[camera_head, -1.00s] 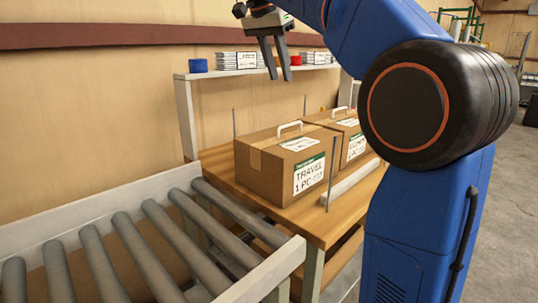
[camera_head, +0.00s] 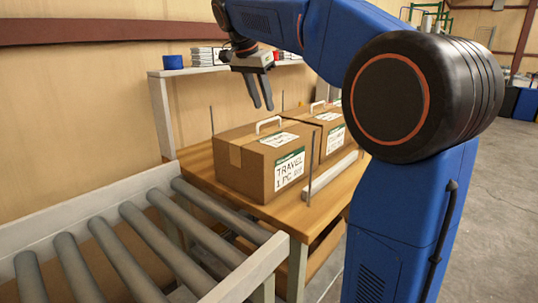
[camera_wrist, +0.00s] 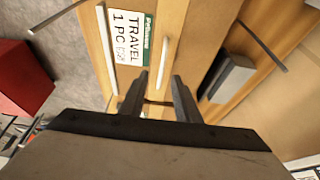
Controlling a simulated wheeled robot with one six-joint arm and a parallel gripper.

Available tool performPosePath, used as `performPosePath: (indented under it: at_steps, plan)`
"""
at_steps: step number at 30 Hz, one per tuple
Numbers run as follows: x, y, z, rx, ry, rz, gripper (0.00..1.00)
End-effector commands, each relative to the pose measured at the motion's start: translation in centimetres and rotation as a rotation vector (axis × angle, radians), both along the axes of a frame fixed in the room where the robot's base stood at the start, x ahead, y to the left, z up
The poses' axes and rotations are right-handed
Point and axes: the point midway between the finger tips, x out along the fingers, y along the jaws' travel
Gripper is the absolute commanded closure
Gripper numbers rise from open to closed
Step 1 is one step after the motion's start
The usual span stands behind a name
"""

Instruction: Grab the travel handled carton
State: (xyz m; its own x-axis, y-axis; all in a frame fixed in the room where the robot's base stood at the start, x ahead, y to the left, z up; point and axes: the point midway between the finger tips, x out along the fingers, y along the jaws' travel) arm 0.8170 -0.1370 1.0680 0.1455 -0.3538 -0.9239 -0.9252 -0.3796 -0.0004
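The travel carton (camera_head: 236,165) is a brown box with a white handle (camera_head: 268,123) on top and a label (camera_head: 289,169) reading "TRAVEL 1 PC". It stands on the wooden table, nearest the conveyor. My gripper (camera_head: 261,106) hangs above the carton, fingers pointing down, apart from the handle. In the wrist view, my gripper (camera_wrist: 160,82) has its two fingers spread with nothing between them. The carton's label (camera_wrist: 127,38) and handle (camera_wrist: 164,62) lie beyond the fingertips there.
A second handled carton (camera_head: 333,138) stands right behind the travel carton. A roller conveyor (camera_head: 125,240) is at the left front. Thin upright rods (camera_head: 309,165) and a pale rail (camera_head: 333,178) edge the table. A shelf (camera_head: 190,72) with small goods runs along the wall.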

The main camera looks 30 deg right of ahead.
Motion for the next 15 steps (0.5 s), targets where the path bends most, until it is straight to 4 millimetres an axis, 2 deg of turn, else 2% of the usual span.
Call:
performPosePath:
  at_steps: [5, 15]
  plan:
    - [0.3, -0.6, -1.0, 0.000, 0.003, -0.002, 0.70]
    - [1.3, -2.2, -4.5, 0.001, 0.001, 0.000, 0.70]
